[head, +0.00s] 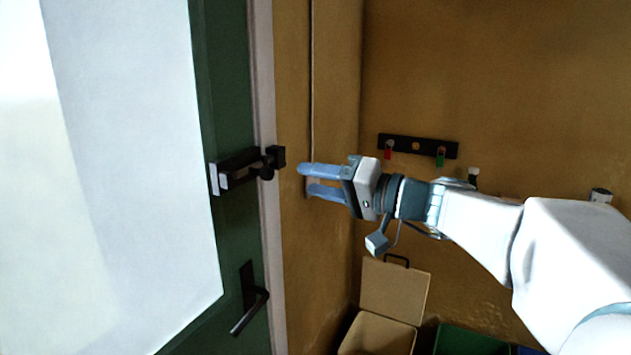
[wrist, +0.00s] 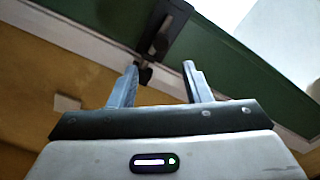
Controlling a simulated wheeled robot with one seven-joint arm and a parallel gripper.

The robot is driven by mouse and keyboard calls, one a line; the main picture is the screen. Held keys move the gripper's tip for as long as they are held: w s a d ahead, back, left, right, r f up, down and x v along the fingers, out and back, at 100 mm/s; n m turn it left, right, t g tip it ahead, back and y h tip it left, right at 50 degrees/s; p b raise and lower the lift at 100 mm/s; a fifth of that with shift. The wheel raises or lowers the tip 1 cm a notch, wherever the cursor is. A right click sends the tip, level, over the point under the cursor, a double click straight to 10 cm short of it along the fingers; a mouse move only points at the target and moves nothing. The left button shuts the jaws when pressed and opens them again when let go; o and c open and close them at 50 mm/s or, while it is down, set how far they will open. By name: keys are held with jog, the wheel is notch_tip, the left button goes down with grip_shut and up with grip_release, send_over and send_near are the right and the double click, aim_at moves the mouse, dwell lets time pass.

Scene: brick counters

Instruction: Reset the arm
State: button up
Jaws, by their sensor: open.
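My white arm reaches in from the right in the head view. My gripper (head: 306,181) is open and empty, with its two blue-grey fingers pointing left toward the door latch. The black latch (head: 242,168) sits on the green door's edge, with its end block by the frame. A gap shows between the fingertips and the latch in the head view. In the wrist view my gripper (wrist: 160,72) has its fingers apart, and the latch (wrist: 165,30) shows beyond them, near the left finger. I cannot tell how close it is in depth.
The green door (head: 232,120) has a black lever handle (head: 252,300) below the latch. A black rack (head: 417,146) with red and green items hangs on the tan wall behind my arm. An open tan bin (head: 395,290) stands below, beside a green one (head: 468,340).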

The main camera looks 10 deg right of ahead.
jog(key=s+a+f+g+h, duration=0.1)
jog(key=s+f+g+h, duration=0.2)
jog(key=s+f, duration=0.45)
jog(key=s+f+g+h, duration=0.3)
jog(key=s+f+h, duration=0.1)
jog(key=f, duration=0.6)
jog(key=s+d+f+g+h, duration=0.1)
jog(key=s+d+f+h, duration=0.7)
jog(key=d+f, duration=0.1)
jog(key=shift+s+d+f, duration=0.2)
jog(key=shift+s+f, duration=0.05)
jog(key=shift+c, duration=0.3)
